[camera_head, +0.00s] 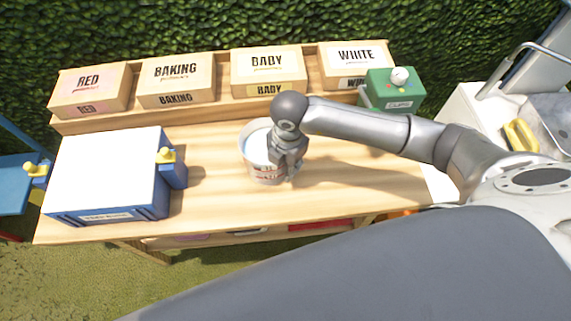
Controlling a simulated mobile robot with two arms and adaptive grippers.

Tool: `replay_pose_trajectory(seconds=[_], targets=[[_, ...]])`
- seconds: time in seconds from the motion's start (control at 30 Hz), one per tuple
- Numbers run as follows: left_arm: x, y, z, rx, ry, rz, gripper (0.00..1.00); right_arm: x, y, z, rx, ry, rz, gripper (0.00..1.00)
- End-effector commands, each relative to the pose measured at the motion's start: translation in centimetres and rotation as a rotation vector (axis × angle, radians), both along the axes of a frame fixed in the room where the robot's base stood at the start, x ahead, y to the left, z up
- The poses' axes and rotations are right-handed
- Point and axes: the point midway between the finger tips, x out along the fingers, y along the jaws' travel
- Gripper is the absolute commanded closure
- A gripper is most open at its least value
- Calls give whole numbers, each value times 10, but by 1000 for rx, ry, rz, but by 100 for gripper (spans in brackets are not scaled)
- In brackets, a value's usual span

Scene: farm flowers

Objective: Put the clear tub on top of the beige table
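The clear tub (258,168) is a whitish, see-through bucket with dark print low on its front. It shows near the middle of the beige wooden table (225,205), over the tabletop; I cannot tell whether its base touches the wood. My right gripper (289,166) comes in from the right and is at the tub's right side, against or very near its rim and wall. Its fingers overlap the tub, so I cannot tell whether they are closed on it. My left gripper is not in view.
Boxes labelled RED (90,88), BAKING (176,75), BABY (268,65) and WHITE (355,56) line the table's back. A blue-and-white box (105,170) fills the left, and a green box (392,92) stands back right. Wood is clear in front of the tub.

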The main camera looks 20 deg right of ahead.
Motion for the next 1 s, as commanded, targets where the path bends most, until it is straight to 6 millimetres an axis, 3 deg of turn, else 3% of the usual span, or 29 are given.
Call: replay_pose_trajectory(seconds=[0.5,0.7,1.0], targets=[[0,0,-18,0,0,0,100,-2,-2,99,1,-6,1,72],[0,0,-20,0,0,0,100,-3,-2,114,1,-3,-1,72],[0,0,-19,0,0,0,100,-4,-2,116,1,-1,-1,72]])
